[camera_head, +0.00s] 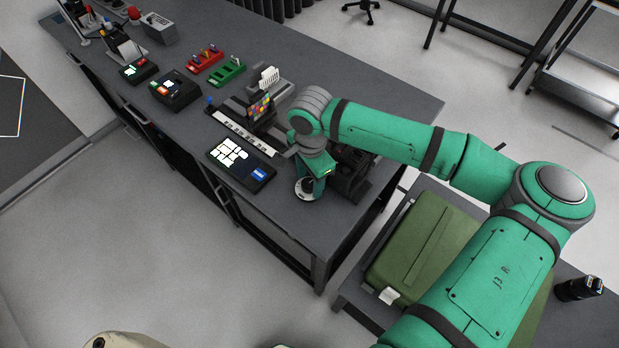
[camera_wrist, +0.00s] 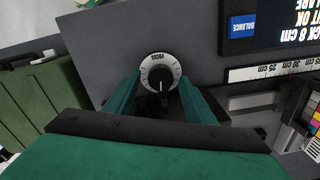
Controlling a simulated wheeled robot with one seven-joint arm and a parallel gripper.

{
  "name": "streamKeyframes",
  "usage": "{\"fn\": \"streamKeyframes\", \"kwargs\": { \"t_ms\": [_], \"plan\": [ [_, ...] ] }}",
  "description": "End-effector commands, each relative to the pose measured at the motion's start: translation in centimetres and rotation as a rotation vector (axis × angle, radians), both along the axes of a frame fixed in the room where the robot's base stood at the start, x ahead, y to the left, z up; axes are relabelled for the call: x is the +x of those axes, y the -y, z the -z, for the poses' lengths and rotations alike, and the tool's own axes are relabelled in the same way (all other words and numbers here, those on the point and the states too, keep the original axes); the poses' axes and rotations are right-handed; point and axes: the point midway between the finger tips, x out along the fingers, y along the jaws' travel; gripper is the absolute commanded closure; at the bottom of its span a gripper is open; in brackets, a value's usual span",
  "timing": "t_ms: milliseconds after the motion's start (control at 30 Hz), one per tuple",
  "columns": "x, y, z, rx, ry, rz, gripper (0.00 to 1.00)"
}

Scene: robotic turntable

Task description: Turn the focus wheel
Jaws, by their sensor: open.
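The focus wheel (camera_wrist: 160,73) is a round dial with a black centre, a white pointer line and a pale, marked rim. In the wrist view it lies between the tips of my gripper (camera_wrist: 158,92), whose two green fingers are spread on either side of it. I cannot tell whether the fingers touch its rim. In the head view the focus wheel (camera_head: 307,189) shows at the table's front edge, partly covered by my gripper (camera_head: 318,172).
A black panel with a lit screen (camera_head: 241,163) lies left of the wheel. Behind it are a ruler rail (camera_head: 246,137) and a colour chart (camera_head: 260,107). Dark equipment (camera_head: 350,172) stands close right of my gripper. A green case (camera_head: 425,245) lies on a lower table.

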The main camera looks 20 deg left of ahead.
Motion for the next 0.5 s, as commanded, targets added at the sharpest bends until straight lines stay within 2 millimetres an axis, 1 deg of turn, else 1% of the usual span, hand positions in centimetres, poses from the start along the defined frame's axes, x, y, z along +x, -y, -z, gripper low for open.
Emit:
{"fn": "streamKeyframes", "kwargs": {
  "t_ms": [33, 67, 100, 167, 200, 500],
  "plan": [
    [-0.01, -0.01, -0.01, 0.0, 0.0, 0.0, 0.51],
    [-0.01, -0.01, -0.01, 0.0, 0.0, 0.0, 0.58],
    [-0.01, -0.01, -0.02, 0.0, 0.0, 0.0, 0.67],
    [-0.01, -0.01, -0.02, 0.0, 0.0, 0.0, 0.82],
    [-0.01, -0.01, -0.02, 0.0, 0.0, 0.0, 0.91],
    [-0.02, -0.02, -0.04, 0.0, 0.0, -0.022, 0.92]
  ]
}}
